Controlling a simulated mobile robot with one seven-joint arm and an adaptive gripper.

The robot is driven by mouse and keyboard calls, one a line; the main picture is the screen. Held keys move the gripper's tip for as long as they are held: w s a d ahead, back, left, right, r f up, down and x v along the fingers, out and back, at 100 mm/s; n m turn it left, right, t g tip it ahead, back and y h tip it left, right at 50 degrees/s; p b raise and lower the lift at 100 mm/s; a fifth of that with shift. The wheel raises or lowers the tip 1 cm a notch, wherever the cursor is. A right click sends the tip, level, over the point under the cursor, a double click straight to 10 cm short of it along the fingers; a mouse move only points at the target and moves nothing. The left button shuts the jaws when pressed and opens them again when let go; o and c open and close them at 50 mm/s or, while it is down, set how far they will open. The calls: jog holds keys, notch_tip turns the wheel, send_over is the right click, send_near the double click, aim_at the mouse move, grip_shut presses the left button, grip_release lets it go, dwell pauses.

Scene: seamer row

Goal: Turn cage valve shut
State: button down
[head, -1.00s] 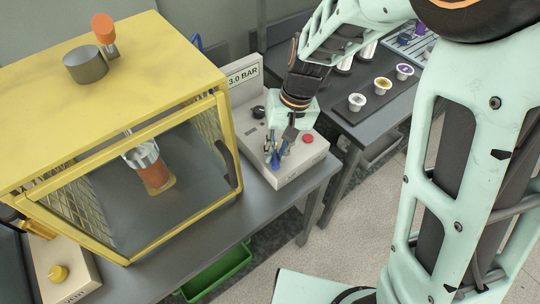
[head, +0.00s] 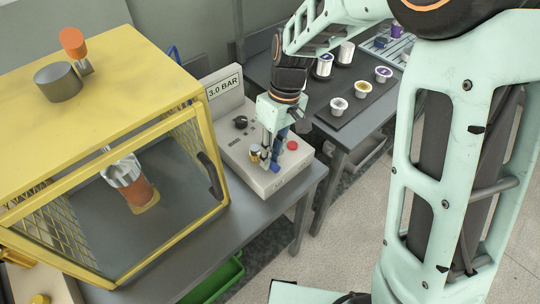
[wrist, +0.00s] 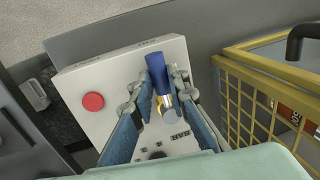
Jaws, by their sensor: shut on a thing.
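A blue-handled valve lever (wrist: 174,83) with a metal end stands on the grey control box (head: 272,183) marked 3.0 BAR, beside the yellow cage. My gripper (wrist: 167,82) is shut on this lever, its blue-padded fingers on either side of it in the wrist view. In the head view my gripper (head: 272,150) reaches down onto the box and hides most of the lever. A brass-coloured fitting (head: 255,152) shows just left of the fingers. The lever's exact angle is hard to tell.
A red button (head: 292,145) sits close right of my gripper, and a black knob (head: 240,122) behind it. The yellow cage (head: 135,75) stands at left with a cup inside. A black tray (head: 357,100) holds several small cups at right. A green bin (head: 215,281) is under the bench.

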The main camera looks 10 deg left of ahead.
dwell(0.3)
jog(key=c, duration=1.8)
grip_release()
jog(key=shift+c, duration=0.2)
notch_tip(320, 180, up, 12)
jog(key=w+d, duration=0.1)
jog(key=w, duration=0.1)
jog(key=shift+d, duration=0.2)
jog(key=shift+f, duration=0.1)
